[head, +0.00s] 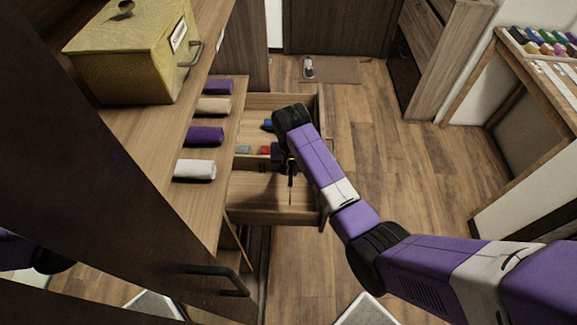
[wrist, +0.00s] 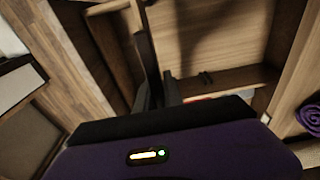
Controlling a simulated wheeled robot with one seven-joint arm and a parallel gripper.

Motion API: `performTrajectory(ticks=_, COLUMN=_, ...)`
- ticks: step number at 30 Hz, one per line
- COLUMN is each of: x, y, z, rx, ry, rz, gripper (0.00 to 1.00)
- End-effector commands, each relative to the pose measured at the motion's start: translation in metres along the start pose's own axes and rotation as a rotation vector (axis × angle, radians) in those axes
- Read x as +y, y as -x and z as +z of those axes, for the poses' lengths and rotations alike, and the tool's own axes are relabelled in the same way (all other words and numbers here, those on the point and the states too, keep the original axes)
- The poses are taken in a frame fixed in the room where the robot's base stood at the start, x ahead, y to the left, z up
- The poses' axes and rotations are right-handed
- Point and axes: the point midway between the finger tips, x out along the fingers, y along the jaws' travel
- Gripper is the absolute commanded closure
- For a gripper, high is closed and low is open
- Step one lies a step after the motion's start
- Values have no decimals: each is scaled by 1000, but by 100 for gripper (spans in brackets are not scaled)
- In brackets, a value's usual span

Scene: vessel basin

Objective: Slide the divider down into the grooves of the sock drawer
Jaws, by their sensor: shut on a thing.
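The sock drawer (head: 275,213) is pulled open at the centre of the head view. My gripper (head: 289,166) is over its interior and shut on a thin dark piece, the divider (wrist: 148,58). In the wrist view the divider stands nearly edge-on between my gripper's fingers (wrist: 156,90), above or at the drawer floor (wrist: 205,40). In the head view my arm and gripper hide much of the divider. I cannot make out the grooves or whether its edges are in them. Small blue, grey and red items (head: 243,149) lie in the drawer's far part.
Rolled socks, purple, tan and white (head: 195,170), lie on the ledge left of the drawer. A yellow box (head: 130,55) stands on the cabinet above. A dark door with a black handle (head: 218,280) is in front. The floor (head: 400,160) right of the drawer is clear.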

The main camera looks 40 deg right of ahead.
Motion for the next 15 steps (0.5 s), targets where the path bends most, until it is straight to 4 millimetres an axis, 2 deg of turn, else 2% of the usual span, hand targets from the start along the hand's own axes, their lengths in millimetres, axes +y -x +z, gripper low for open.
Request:
performTrajectory(ticks=8, x=0, y=0, z=1, rx=1, ry=0, rz=-2, gripper=100)
performTrajectory(ticks=15, x=0, y=-12, z=2, rx=0, ry=0, rz=-2, gripper=100)
